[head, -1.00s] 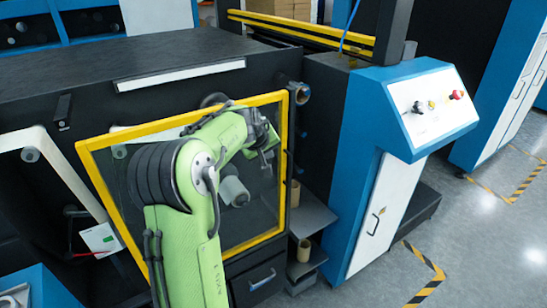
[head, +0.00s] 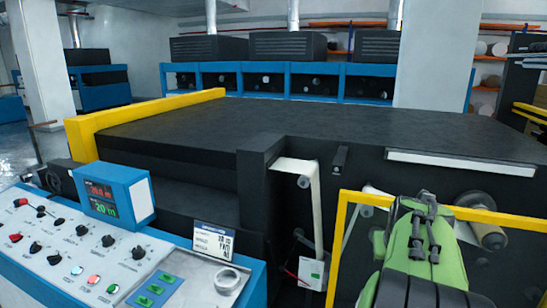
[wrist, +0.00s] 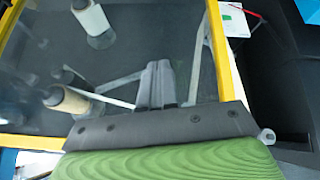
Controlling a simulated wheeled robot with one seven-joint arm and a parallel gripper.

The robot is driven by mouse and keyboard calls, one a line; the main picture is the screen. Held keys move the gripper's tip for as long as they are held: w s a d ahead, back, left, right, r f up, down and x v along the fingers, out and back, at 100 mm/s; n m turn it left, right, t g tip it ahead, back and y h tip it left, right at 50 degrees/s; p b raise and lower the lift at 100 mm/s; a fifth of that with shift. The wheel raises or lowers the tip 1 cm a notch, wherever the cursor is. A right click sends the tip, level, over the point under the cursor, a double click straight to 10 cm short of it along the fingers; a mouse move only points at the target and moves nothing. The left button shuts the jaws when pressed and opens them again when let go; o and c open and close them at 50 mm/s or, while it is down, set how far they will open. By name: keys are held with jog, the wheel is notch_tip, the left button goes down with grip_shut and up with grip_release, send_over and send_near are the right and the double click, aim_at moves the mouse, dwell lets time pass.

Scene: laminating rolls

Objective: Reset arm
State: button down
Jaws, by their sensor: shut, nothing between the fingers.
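My gripper (wrist: 157,85) shows in the wrist view with its two grey fingers together, shut and empty. It is in front of the yellow-framed clear panel of the machine; rollers show through the panel beyond the fingers. In the head view my green arm is folded at the lower right, in front of the yellow frame (head: 338,245). I cannot clearly make out the fingers there.
A control console (head: 90,250) with knobs, buttons and a small display (head: 103,197) stands at the lower left. The black machine top (head: 300,125) fills the middle. A white web strip (head: 315,205) runs down left of the frame.

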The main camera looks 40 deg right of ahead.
jog(key=w+a+r+n+t+y, duration=0.1)
jog(key=w+a+n, duration=0.1)
jog(key=a, duration=0.6)
jog(key=w+a+n+t+y, duration=0.1)
jog(key=w+a, duration=0.2)
jog(key=a, duration=0.4)
jog(key=s+a+f+n+y, duration=0.1)
jog(key=s+a+f+n, duration=0.1)
jog(key=a, duration=0.8)
jog(key=s+a+f+n+y, duration=0.2)
jog(key=s+a+n, duration=0.2)
jog(key=a, duration=0.7)
jog(key=shift+s+y, duration=0.3)
jog(key=shift+s, duration=0.85)
jog(key=c, duration=1.8)
grip_release()
jog(key=shift+d, duration=0.1)
jog(key=shift+c, duration=0.2)
